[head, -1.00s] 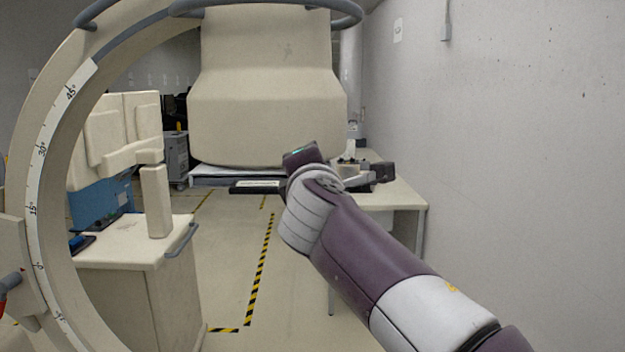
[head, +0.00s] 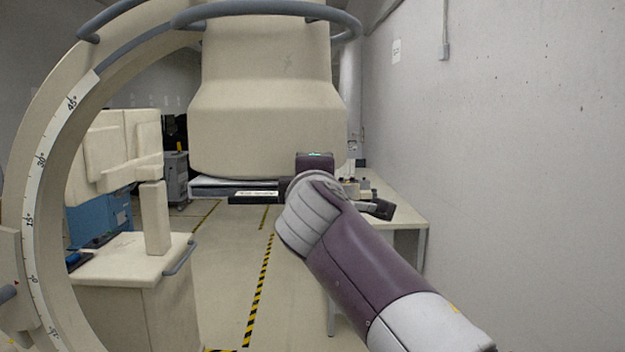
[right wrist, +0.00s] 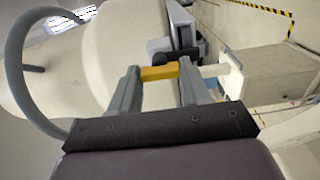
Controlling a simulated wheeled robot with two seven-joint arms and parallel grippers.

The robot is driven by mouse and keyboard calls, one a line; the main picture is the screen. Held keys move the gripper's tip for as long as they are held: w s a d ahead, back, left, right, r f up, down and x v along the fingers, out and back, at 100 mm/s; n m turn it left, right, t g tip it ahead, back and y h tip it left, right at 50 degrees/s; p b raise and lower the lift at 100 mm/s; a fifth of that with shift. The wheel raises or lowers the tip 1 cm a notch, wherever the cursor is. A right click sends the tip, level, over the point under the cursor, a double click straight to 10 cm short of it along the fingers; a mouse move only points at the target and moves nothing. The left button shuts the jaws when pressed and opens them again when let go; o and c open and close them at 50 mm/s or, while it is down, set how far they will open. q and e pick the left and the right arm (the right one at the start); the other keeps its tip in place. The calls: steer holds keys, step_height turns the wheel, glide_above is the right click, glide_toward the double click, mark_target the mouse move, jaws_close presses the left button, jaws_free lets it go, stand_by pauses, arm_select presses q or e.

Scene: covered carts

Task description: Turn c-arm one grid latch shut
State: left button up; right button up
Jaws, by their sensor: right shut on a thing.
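The C-arm's large beige detector housing (head: 265,110) hangs in the middle of the head view, with a pale flat plate (head: 215,187) under it. A dark bar with a white label (head: 255,197) sits at its lower edge; the label is too small to read. In the right wrist view my right gripper (right wrist: 158,78) has its two grey fingers on either side of a yellow latch handle (right wrist: 159,72), shut on it. A black piece (right wrist: 165,48) adjoins the handle, beside a grey plate edge (right wrist: 183,28). In the head view my right wrist hides the latch and fingertips. My left gripper is not in view.
The C-arm's curved scale arc (head: 38,190) fills the left side. A beige cart (head: 135,275) stands at lower left. A white table (head: 410,215) stands behind my right arm, near the grey right wall. A blue-grey rail (head: 250,10) curves above the housing.

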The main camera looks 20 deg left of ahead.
steer(key=o, duration=1.1)
steer(key=shift+c, duration=0.2)
steer(key=b+v, duration=0.6)
steer(key=v, duration=0.6)
steer(key=shift+s, duration=0.3)
steer(key=shift+d, duration=0.1)
